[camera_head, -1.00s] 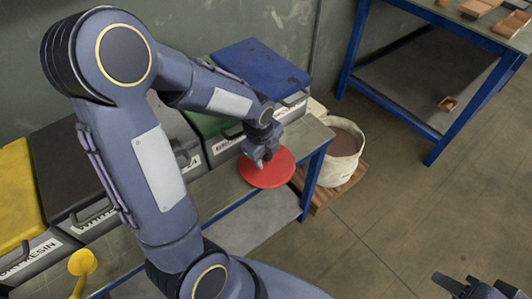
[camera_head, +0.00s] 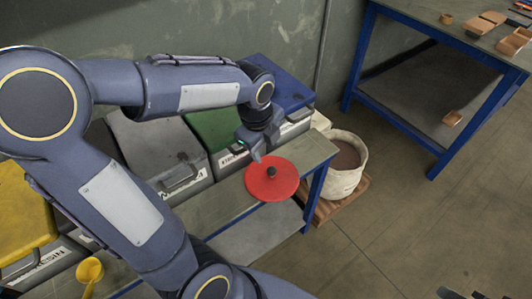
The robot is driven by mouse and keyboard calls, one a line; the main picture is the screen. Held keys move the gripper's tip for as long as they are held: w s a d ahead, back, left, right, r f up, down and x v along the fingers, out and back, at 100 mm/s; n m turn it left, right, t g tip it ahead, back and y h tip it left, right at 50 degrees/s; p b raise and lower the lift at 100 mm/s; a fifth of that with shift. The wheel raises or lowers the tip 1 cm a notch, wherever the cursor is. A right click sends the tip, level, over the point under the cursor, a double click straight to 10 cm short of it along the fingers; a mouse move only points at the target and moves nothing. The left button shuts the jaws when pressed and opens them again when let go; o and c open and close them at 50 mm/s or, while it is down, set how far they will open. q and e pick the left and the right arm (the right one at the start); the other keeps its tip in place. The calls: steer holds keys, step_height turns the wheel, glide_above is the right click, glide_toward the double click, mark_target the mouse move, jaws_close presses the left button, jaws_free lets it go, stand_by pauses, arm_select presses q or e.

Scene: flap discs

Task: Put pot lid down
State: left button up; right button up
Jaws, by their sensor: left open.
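The red pot lid (camera_head: 264,185) is a round disc with a dark knob at its middle. My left gripper (camera_head: 257,157) is open and empty just above and behind the lid, apart from the knob. Only the tip of my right gripper (camera_head: 452,292) shows at the bottom right edge, and its jaws cannot be made out.
Bins with yellow (camera_head: 22,215), grey (camera_head: 150,140), green (camera_head: 212,128) and blue (camera_head: 285,88) lids line the wall behind the bench. A white bucket (camera_head: 345,178) stands on a wooden pallet to the right. A yellow scoop (camera_head: 90,271) is at lower left. A blue-legged table (camera_head: 440,25) stands at upper right.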

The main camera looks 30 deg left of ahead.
arm_select(q)
steer(key=s+d+r+n+t+h, duration=0.1)
steer(key=s+d+n, duration=0.1)
steer(key=s+n, duration=0.5)
steer(key=s+d+r+n+t+h, duration=0.2)
steer(key=s+n, duration=0.5)
steer(key=n, duration=0.8)
steer(key=shift+s+d, duration=0.3)
steer(key=shift+s, duration=0.1)
steer(key=shift+r, duration=0.1)
